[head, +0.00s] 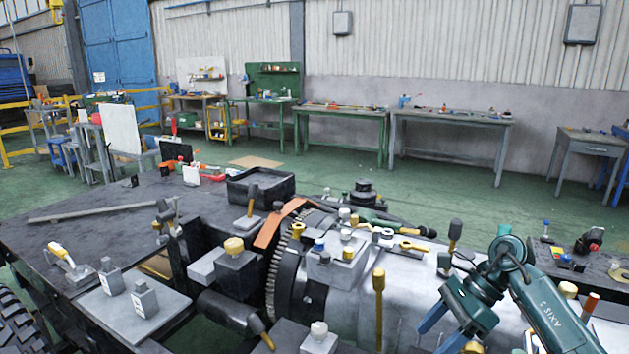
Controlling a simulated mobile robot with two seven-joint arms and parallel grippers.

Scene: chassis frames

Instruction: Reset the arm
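My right arm comes in from the lower right, teal with "AXIS 5" on its side. Its gripper (433,338) points down and left over the grey machine housing (395,290). Its two blue fingers stand apart with nothing visible between them. Whether the fingertips touch anything below cannot be told, since the frame edge is close. My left gripper is not in view.
A yellow-topped post (379,310) stands left of the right gripper. Several tools lie on the housing. Green floor (470,185) is open behind.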

